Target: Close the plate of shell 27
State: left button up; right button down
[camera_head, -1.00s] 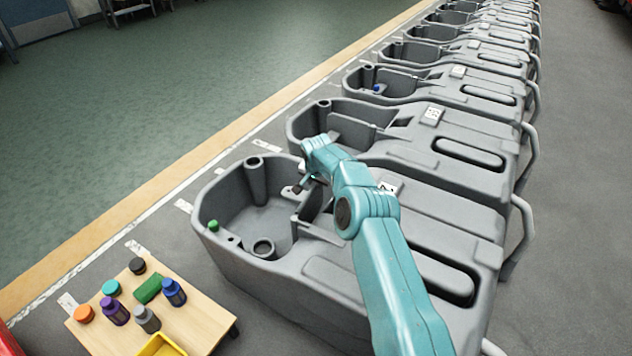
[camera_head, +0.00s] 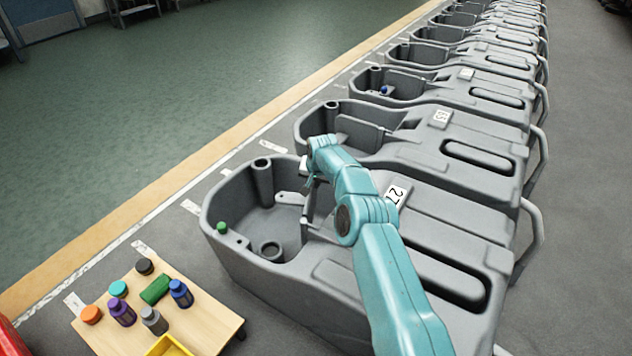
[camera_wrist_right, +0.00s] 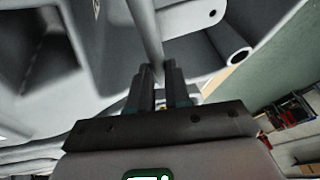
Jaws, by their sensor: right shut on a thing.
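Shell 27 (camera_head: 337,268) is the nearest grey shell, with its number label (camera_head: 397,193) on top. Its front basin is open from above and holds a post, a round ring and a small green cap (camera_head: 221,228). My right gripper (camera_head: 309,184) is over the inner edge of this basin, its fingertips partly hidden by my arm. In the right wrist view, the gripper (camera_wrist_right: 165,75) is shut on a thin grey bar or edge (camera_wrist_right: 148,30), seemingly of the plate. A flat grey tab with a hole (camera_wrist_right: 190,18) lies beside it. The plate's full outline and angle are unclear.
A wooden stand (camera_head: 205,322) at lower left carries several bottles, a green block (camera_head: 156,289) and a yellow tray (camera_head: 168,346). More grey shells run in a row behind, the closest one (camera_head: 465,150) near my arm. Green floor (camera_head: 130,130) at left is clear.

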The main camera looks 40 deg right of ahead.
jog(key=shift+d, duration=0.1)
jog(key=c, duration=1.1)
grip_release()
jog(key=shift+s, duration=0.1)
jog(key=shift+s+r+p, duration=0.1)
jog(key=shift+r+p, duration=0.25)
jog(key=shift+r, duration=0.15)
jog(key=p+v, duration=0.4)
jog(key=v, duration=1.1)
jog(key=shift+s+r, duration=0.1)
jog(key=shift+s, duration=0.1)
